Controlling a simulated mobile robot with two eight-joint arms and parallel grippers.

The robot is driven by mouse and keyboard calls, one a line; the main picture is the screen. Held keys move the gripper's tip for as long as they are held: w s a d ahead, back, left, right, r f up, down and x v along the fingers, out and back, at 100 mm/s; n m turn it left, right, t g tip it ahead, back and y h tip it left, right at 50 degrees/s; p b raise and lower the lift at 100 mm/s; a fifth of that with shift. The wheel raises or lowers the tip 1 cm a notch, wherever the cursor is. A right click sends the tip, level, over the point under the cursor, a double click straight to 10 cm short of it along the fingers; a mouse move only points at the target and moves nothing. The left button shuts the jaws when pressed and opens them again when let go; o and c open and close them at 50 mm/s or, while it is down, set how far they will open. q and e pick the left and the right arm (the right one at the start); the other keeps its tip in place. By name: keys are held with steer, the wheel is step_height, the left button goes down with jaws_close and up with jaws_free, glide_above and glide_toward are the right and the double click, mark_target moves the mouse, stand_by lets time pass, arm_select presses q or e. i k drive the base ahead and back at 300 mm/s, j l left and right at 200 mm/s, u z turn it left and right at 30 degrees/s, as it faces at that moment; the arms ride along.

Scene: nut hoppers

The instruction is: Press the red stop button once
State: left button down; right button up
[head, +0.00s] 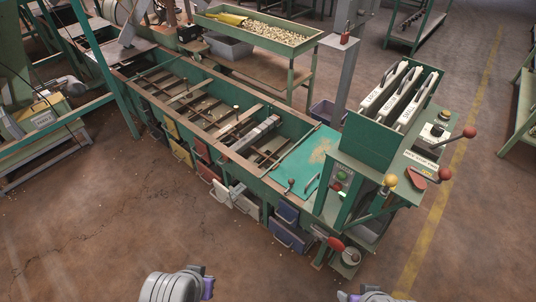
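The green machine (376,140) stands right of centre. A small dark panel (342,178) on its near face carries small green buttons. Its lettering is too small to read, and a red button there cannot be made out surely. Other red parts show: a flat red piece (418,175) on the right-hand top and a red knob (336,244) low at the front. My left gripper (208,284) is at the bottom edge, left of centre, and my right gripper (378,294) is at the bottom edge, mostly cut off. Both are well apart from the machine, fingers not clear.
Red ball-ended levers (469,132) and a yellow ball (390,180) stick out around the panel. A long green hopper bench (200,110) with coloured bins runs to the upper left. Bare floor (120,220) lies in front, between bench and grippers.

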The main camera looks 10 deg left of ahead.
mark_target(337, 186)
steer(key=j+z, duration=0.2)
steer(key=z, duration=0.2)
steer(key=j+z, duration=0.45)
steer(key=z, duration=0.3)
